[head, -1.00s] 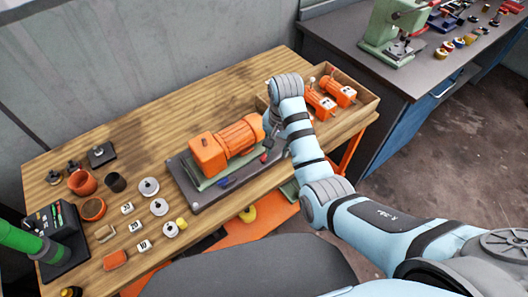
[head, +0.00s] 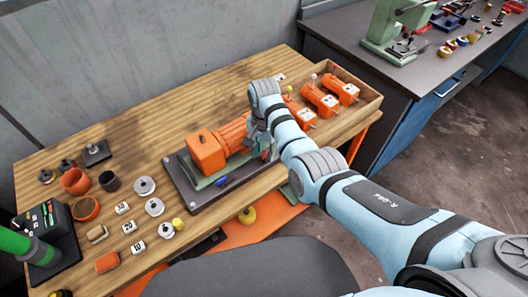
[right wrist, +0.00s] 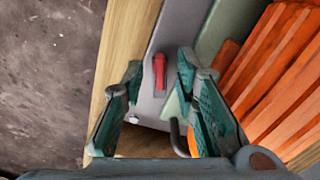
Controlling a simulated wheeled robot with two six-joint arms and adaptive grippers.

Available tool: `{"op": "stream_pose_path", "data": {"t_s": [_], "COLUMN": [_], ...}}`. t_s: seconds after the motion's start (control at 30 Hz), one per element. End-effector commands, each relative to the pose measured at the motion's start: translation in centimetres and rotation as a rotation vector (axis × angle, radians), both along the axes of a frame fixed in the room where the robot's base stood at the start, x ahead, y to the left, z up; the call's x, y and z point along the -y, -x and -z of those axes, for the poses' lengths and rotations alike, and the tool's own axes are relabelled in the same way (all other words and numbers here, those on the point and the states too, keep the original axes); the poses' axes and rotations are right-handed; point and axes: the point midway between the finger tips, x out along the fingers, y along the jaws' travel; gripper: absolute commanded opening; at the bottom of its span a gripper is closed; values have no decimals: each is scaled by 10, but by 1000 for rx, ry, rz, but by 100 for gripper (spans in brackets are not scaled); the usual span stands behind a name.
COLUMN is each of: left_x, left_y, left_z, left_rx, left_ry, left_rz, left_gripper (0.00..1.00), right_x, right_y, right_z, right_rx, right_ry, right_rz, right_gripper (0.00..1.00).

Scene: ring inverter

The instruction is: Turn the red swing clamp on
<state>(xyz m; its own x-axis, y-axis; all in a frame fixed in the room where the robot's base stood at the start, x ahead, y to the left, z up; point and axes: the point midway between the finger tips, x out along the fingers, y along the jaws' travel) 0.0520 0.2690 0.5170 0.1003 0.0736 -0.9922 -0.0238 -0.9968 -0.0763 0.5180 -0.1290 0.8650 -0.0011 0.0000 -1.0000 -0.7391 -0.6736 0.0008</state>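The red swing clamp (right wrist: 159,72) shows in the right wrist view as a short red lever on the grey base plate (right wrist: 180,25), beside the ribbed orange motor (right wrist: 275,75). It lies in the gap between my fingertips, with space on both sides. My right gripper (head: 262,148) is open and points down at the motor's right end in the head view, hiding most of the clamp there. The orange motor also shows in the head view (head: 207,150), on the dark base plate (head: 195,200) with a blue lever (head: 222,181) at its front edge. My left gripper is not in view.
A wooden tray (head: 372,95) with several orange motors stands right of my right arm. Weights, cups and a black box with a green tube (head: 18,243) occupy the left of the wooden table (head: 150,115). The table's back strip is mostly clear.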

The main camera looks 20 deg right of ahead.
Motion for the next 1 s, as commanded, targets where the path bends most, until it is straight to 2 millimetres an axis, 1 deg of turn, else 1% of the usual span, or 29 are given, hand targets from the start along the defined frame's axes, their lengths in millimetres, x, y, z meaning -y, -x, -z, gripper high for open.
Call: {"op": "stream_pose_path", "data": {"t_s": [0.17,0.2,0.27,0.3,0.37,0.73,0.87,1.0], "left_x": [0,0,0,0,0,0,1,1], "left_y": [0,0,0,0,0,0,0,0], "left_z": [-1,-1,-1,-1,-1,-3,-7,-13], "left_rx": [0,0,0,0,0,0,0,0], "left_ry": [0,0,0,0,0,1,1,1], "left_rz": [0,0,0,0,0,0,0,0], "left_gripper": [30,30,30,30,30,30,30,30], "right_x": [0,0,0,0,0,0,0,0], "right_y": [0,0,0,0,0,0,0,0], "right_z": [-1,-1,-1,-1,-1,-2,-2,-3], "right_rx": [0,0,0,0,1,0,1,0], "right_ry": [0,0,0,0,1,0,1,1], "right_rz": [0,0,0,0,0,-17,-55,-128], "right_gripper": [28,24,15,8,0,0,0,0]}}
